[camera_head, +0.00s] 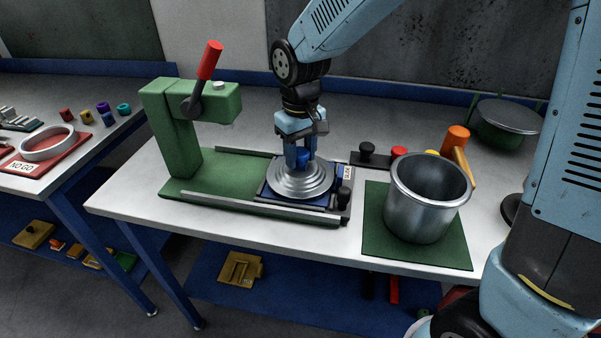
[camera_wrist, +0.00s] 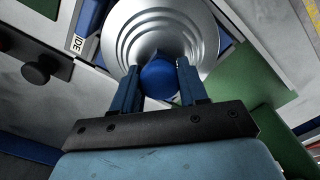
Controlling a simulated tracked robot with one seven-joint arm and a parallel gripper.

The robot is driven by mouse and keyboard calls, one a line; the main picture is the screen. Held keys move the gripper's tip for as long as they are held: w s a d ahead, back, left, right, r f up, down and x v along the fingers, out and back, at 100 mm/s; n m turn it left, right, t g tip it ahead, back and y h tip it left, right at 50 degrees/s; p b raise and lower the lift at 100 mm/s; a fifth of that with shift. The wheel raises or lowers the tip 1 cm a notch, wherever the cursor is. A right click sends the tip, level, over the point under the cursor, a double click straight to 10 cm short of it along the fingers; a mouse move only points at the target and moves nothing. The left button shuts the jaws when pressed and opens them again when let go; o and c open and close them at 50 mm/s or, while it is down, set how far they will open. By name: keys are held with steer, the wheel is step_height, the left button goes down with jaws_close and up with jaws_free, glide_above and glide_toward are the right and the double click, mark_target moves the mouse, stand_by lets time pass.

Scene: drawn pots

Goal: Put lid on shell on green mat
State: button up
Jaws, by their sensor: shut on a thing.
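The lid (camera_head: 298,184) is a stepped silver disc with a blue knob (camera_head: 302,156). It is at the blue slide plate (camera_head: 333,200) of the green press; I cannot tell whether it still touches the plate. My gripper (camera_head: 300,160) points down from above and is shut on the blue knob. The wrist view shows the knob (camera_wrist: 159,78) between my two blue fingers, with the lid's silver rings (camera_wrist: 150,25) beyond.
The green press (camera_head: 170,125) with a red-tipped lever (camera_head: 209,60) stands left of the lid. A black knob (camera_head: 367,149), a red piece (camera_head: 399,151) and an orange cylinder (camera_head: 455,138) are behind the shell.

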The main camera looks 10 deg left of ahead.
steer(key=c, duration=0.4)
steer(key=shift+r, duration=0.1)
steer(key=shift+r, duration=1.9)
